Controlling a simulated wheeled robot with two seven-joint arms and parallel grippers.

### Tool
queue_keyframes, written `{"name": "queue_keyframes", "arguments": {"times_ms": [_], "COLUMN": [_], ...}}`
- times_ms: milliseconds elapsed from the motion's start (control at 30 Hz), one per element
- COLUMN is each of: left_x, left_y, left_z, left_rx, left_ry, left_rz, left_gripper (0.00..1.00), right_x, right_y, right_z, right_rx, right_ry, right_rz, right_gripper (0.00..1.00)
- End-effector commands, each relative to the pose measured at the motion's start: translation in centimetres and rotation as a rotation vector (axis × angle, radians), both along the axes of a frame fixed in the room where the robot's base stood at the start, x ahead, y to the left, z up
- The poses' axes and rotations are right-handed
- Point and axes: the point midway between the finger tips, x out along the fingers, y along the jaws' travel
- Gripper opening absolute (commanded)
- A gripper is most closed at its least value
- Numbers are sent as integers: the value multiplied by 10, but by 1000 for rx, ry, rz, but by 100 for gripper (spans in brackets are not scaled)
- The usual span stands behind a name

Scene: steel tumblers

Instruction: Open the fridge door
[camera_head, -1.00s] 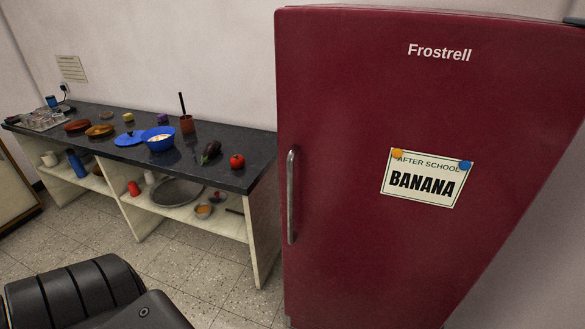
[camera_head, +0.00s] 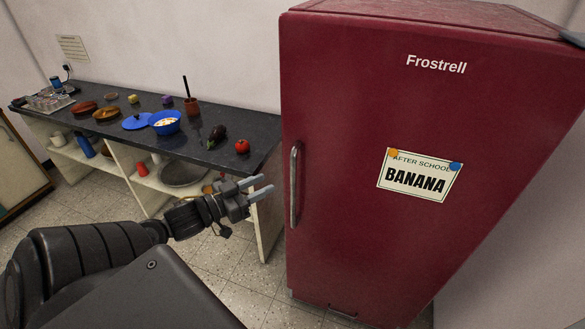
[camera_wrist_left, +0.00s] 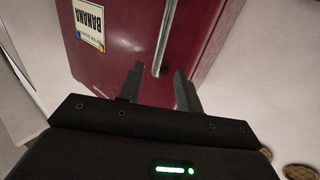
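The dark red fridge (camera_head: 400,240) stands at the right in the head view, with its door shut. Its vertical metal handle (camera_head: 294,185) is on the door's left edge. My left gripper (camera_head: 267,187) is just left of the handle, fingers apart and pointing towards the fridge, with nothing between them that I can see. In the left wrist view the handle (camera_wrist_left: 163,40) runs down towards the gap between the open fingers (camera_wrist_left: 158,82); I cannot tell whether it touches either one. My right gripper is not in view.
A dark counter (camera_head: 90,97) with shelves stands left of the fridge, holding a blue pot (camera_head: 165,124), an eggplant (camera_head: 217,135) and a tomato (camera_head: 242,146) near its right end. A paper sign (camera_head: 419,175) hangs on the door. Tiled floor shows below.

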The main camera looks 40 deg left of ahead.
Motion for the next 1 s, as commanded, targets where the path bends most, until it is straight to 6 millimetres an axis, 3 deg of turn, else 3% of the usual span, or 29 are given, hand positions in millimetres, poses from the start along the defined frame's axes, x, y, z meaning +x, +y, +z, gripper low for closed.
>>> {"name": "queue_keyframes", "arguments": {"times_ms": [600, 1000], "left_x": [88, 102], "left_y": [-22, -26], "left_z": [2, 0], "left_rx": [-1, 1], "left_ry": [-2, 1], "left_rz": [3, 1], "left_gripper": [35, 35], "right_x": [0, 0], "right_y": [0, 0], "right_z": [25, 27], "right_rx": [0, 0], "right_ry": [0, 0], "right_rz": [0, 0], "right_gripper": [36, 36]}}
